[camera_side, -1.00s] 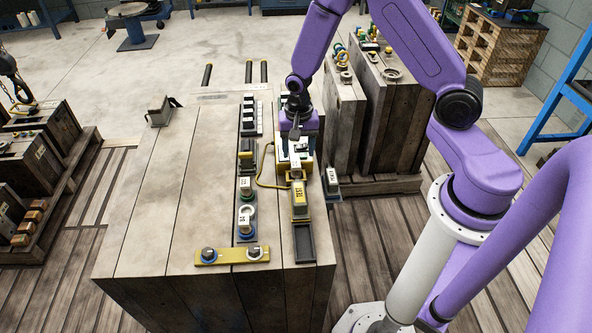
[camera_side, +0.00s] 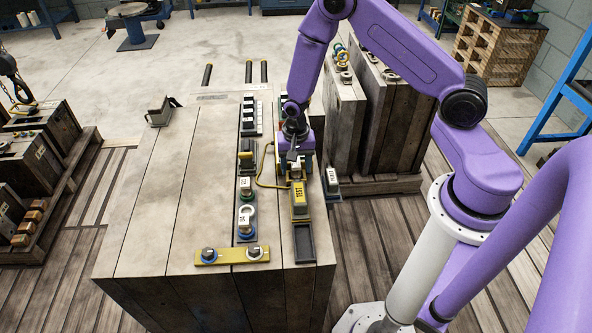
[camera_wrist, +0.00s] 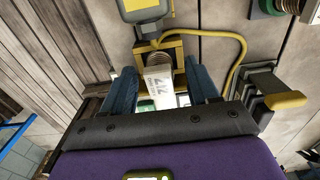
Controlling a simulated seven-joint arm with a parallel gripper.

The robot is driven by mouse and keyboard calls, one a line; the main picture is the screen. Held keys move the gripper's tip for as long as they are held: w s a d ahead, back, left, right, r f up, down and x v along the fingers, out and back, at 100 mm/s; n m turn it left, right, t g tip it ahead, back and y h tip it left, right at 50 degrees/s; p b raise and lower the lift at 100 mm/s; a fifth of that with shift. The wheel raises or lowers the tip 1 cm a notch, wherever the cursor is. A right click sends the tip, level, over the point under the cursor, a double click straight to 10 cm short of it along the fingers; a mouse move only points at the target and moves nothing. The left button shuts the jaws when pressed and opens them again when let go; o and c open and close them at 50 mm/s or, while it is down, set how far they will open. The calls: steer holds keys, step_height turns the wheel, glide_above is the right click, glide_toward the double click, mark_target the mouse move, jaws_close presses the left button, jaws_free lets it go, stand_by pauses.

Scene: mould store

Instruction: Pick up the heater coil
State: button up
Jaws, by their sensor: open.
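My gripper (camera_side: 298,165) is low over the right side of the wooden block's top in the side view. In the wrist view its two blue fingers (camera_wrist: 162,76) are apart, one on each side of a part with a white tag (camera_wrist: 158,90). A ribbed, coil-like end (camera_wrist: 180,60) shows beside the tag, at a yellow holder (camera_wrist: 172,45); this looks like the heater coil. I cannot tell whether the fingers touch it. The tag's print is too small to read. In the side view my gripper hides most of this part.
A grey and yellow TEST unit (camera_side: 299,197) stands just in front of my gripper, with a yellow cable (camera_side: 262,178) looping left. A dark clamp-like part with a yellow tip (camera_wrist: 285,100) is close on the right in the wrist view. A yellow bar (camera_side: 232,256) lies front left.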

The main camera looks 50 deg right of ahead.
steer(key=shift+c, duration=0.3)
jaws_close()
steer(key=shift+r, duration=0.15)
